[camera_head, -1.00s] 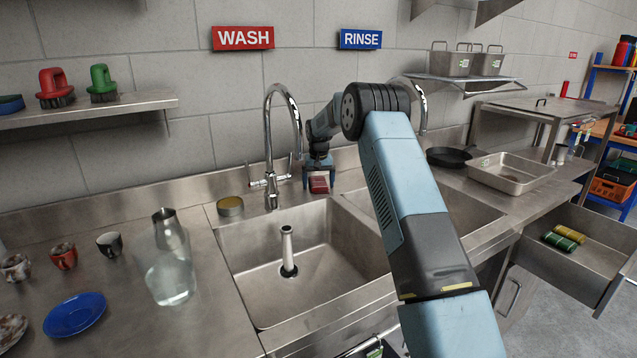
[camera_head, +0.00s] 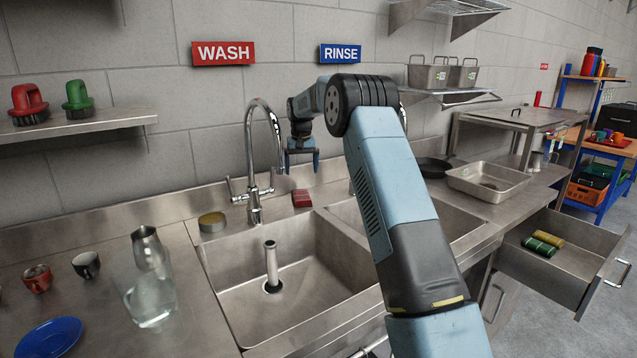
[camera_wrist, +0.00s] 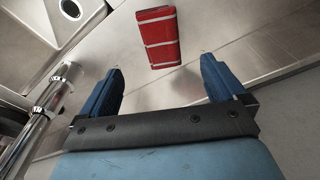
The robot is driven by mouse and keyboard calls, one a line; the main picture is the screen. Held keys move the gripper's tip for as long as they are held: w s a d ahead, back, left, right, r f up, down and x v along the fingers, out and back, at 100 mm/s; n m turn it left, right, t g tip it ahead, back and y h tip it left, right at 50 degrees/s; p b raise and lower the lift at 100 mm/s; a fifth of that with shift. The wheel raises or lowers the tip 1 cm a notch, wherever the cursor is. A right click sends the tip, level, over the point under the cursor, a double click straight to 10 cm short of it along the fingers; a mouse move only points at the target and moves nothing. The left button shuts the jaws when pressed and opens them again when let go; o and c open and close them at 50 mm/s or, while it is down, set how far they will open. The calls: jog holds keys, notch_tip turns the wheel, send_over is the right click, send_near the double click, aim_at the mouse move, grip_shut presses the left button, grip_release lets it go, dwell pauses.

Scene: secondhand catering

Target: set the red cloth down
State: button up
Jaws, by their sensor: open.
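The red cloth (camera_head: 301,198) is a small folded block with pale stripes. It lies on the steel ledge behind the sinks, to the right of the tap. My gripper (camera_head: 302,161) is open and empty above the cloth, clear of it. In the wrist view the cloth (camera_wrist: 158,37) lies beyond the fingertips, roughly between their lines, and nothing is between the blue fingers (camera_wrist: 162,85).
The tall tap (camera_head: 255,165) stands just left of my gripper. The left sink (camera_head: 300,300) holds an upright standpipe (camera_head: 271,265). A yellow-topped tin (camera_head: 212,222) sits left of the tap. A drawer (camera_head: 560,265) is open at right.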

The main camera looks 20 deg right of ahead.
jog(key=s+r+t, duration=0.1)
jog(key=s+r, duration=0.9)
jog(key=s, duration=0.4)
jog(key=s+r+t, duration=0.1)
jog(key=s+r, duration=0.8)
jog(key=s, duration=0.5)
jog(key=s+f+t, duration=0.1)
jog(key=s+f, duration=0.2)
jog(key=s, duration=1.3)
jog(key=s+d+f+n+t, duration=0.1)
jog(key=s+f, duration=0.3)
jog(key=s, duration=1.2)
jog(key=shift+s+d, duration=0.25)
jog(key=shift+s, duration=0.15)
